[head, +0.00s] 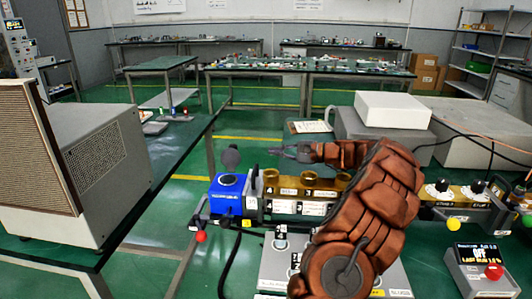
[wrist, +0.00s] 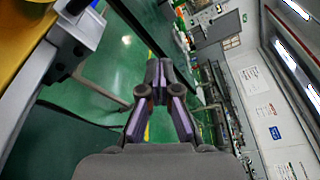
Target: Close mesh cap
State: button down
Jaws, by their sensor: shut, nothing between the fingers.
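A dark grey round disc (head: 231,157), which looks like the mesh cap, stands upright above the blue box (head: 228,192) at the left end of the brass-coloured assembly. It looks open, tilted up from the box. My gripper (head: 276,151) is to the right of the disc, at about its height, pointing left, with a gap between them. My gripper is shut and empty; its fingertips meet in the wrist view (wrist: 158,66). I cannot make out the cap clearly in the wrist view.
My arm hides part of the brass-coloured assembly (head: 285,182). A red-knobbed lever (head: 201,236) sticks out at lower left. A large grey box with a tan grille (head: 95,150) stands left. A white box (head: 397,108) lies behind my arm. A control box (head: 480,270) is at lower right.

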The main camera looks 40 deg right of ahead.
aim_at(232, 155)
jog(key=w+a, duration=0.6)
jog(key=a, duration=0.1)
jog(key=shift+w+a+r, duration=0.25)
jog(key=shift+a+r, duration=0.05)
jog(key=shift+r, duration=0.1)
